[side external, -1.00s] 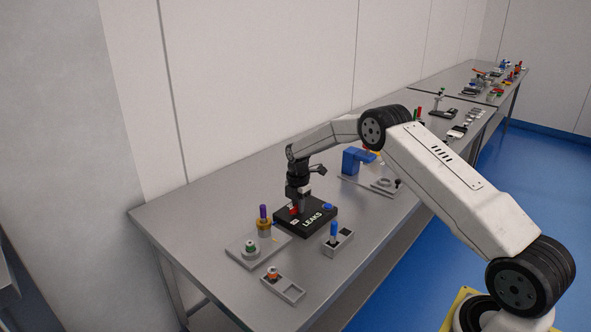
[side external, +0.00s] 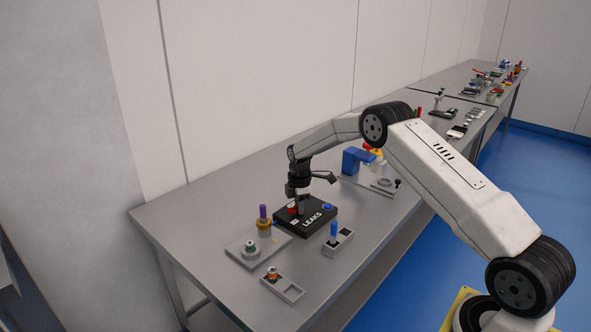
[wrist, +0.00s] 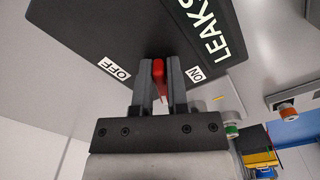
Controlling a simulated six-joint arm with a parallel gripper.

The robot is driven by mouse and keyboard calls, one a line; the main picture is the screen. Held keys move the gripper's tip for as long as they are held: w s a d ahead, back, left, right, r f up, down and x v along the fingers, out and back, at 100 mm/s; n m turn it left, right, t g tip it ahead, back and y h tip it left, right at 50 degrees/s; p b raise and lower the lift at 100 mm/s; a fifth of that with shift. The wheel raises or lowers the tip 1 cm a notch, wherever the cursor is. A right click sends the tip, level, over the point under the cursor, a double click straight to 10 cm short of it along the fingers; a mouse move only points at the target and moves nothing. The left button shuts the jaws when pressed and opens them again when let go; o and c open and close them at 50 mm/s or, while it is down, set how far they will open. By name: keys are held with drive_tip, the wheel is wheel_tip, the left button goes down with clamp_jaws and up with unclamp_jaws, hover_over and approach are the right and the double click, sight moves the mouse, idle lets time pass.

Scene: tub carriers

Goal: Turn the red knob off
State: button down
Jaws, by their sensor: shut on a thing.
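The black box labelled LEAKS (side external: 318,224) sits on the grey table. It also fills the top of the wrist view (wrist: 90,25). The red knob (wrist: 159,78) stands up from it between my gripper's two grey fingers. My gripper (wrist: 160,70) is shut on the knob, with a finger on each side. An OFF label (wrist: 115,68) lies left of the fingers and an ON label (wrist: 196,73) right of them. In the side view my gripper (side external: 299,207) points down at the box, and a little red (side external: 292,208) shows beside it. The knob's base is hidden.
A blue button (side external: 328,206) is on the box's right. A plate with a purple-topped peg (side external: 263,214) is to the left. A grey holder with a blue peg (side external: 334,231) and a small tray (side external: 289,293) are in front. A blue fixture (side external: 352,161) stands behind.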

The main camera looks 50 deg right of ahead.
drive_tip(key=m, duration=0.6)
drive_tip(key=shift+s+a+m, duration=0.25)
drive_tip(key=shift+a+m, duration=0.05)
drive_tip(key=shift+a, duration=0.05)
drive_tip(key=m, duration=0.5)
drive_tip(key=shift+a, duration=0.3)
drive_tip(key=shift+m, duration=0.3)
drive_tip(key=c, duration=0.7)
unclamp_jaws()
drive_tip(key=shift+r, duration=3.95)
drive_tip(key=shift+s, duration=0.1)
